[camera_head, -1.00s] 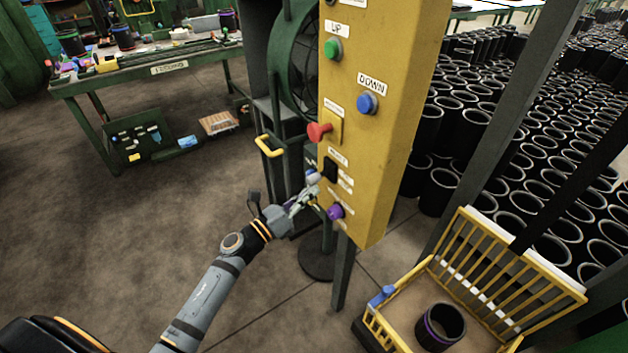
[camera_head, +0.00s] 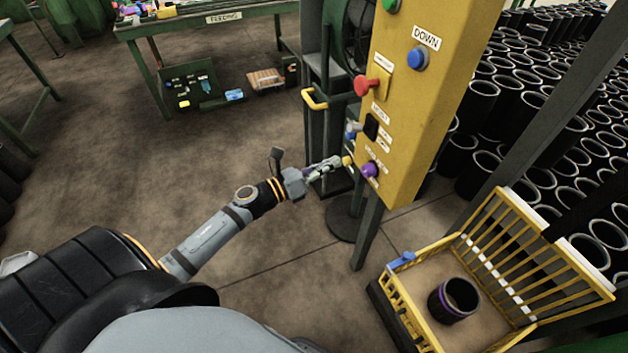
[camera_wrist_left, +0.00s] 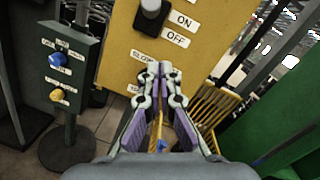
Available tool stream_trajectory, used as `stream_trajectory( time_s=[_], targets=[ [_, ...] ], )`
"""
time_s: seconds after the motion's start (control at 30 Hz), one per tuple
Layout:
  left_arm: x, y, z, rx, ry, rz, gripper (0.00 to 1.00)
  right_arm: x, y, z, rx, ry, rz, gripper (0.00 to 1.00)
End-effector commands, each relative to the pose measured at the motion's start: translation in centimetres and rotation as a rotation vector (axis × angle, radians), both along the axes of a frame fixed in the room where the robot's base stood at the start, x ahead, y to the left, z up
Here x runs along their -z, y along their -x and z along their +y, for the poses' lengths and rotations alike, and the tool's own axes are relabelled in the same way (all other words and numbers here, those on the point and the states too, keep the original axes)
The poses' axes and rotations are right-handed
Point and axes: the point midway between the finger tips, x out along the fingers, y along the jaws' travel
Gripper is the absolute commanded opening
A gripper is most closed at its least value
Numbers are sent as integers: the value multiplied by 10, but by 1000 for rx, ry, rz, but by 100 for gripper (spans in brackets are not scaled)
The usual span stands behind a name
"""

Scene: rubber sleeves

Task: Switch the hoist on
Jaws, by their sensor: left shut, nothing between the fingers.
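The yellow control panel (camera_head: 425,95) carries a black switch (camera_head: 371,127) with small labels beside it. In the left wrist view the black switch (camera_wrist_left: 151,16) is at the top, cut by the frame edge, with ON and OFF labels (camera_wrist_left: 178,29) on its right. Its grey knob end lies toward the upper part; I cannot tell its setting for sure. My left gripper (camera_head: 341,162) is shut and empty, lower than the switch and to its left, near the purple knob (camera_head: 369,170). Its fingertips (camera_wrist_left: 161,68) show below the switch in the wrist view. My right gripper is out of view.
A red button (camera_head: 367,86) and the blue DOWN button (camera_head: 417,58) sit above the switch. A dark box (camera_wrist_left: 62,75) with blue and yellow knobs stands beside the panel. A yellow cage (camera_head: 500,245) holds a black sleeve (camera_head: 453,300).

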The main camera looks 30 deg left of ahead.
Motion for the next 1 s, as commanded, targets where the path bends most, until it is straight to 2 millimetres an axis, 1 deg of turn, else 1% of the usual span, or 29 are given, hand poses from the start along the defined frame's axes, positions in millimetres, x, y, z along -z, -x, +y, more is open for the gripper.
stream_trajectory(
  time_s=[0.03, 0.1, 0.23, 0.3, 0.4, 0.63, 1.0],
  targets=[
    [3, 8, 4, 5, -6, 5, 0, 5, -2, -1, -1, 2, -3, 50],
    [-1, 15, 8, 4, -4, 0, 0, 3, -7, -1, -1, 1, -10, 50],
    [-2, 25, 15, 3, -5, 3, 0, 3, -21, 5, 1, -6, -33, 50],
    [-8, 32, 18, 4, -2, 7, 0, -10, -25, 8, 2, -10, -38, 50],
    [-8, 39, 23, 4, -1, 6, 0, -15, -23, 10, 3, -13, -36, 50],
    [-7, 46, 28, 0, 0, 1, 0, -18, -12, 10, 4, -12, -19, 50],
    [-6, 46, 28, 0, 1, 1, 0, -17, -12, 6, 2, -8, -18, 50]
  ],
)
